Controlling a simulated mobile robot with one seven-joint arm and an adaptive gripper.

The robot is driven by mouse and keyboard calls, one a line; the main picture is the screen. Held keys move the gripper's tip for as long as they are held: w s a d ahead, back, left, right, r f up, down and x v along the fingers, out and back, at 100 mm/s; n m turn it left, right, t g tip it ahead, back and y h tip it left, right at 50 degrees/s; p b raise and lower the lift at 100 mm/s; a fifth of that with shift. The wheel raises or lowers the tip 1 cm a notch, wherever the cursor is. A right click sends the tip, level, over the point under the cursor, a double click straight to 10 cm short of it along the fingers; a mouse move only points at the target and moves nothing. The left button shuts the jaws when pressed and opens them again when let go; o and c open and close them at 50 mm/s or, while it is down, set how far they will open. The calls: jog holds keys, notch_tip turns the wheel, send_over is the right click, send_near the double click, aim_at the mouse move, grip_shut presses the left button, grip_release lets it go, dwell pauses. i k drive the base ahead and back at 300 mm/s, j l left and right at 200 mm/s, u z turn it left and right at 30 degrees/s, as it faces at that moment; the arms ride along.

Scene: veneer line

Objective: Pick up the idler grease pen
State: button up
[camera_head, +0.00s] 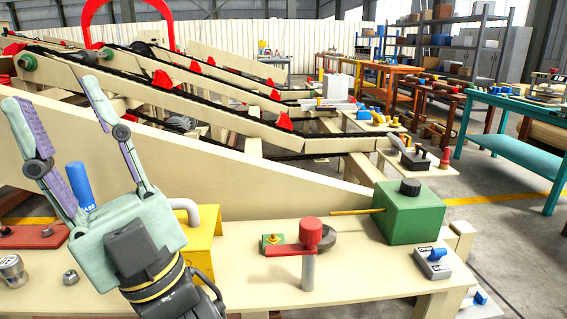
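A blue cylinder (81,183) with white lettering ending in "ASE" stands upright at the left of the near bench; it looks like the grease pen. Its lower end is hidden behind my gripper's palm. My gripper (52,96) is at the left, with its two pale green fingers spread wide and purple pads facing each other.
The cream bench (370,275) bears a red plate (38,237), a yellow bracket (205,235), a red-topped post (309,255), a green box (411,210) and a grey block with a blue handle (433,264). A sloping cream rail (240,165) runs behind.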

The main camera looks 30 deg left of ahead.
aim_at(76, 171)
jog(key=u, duration=1.9)
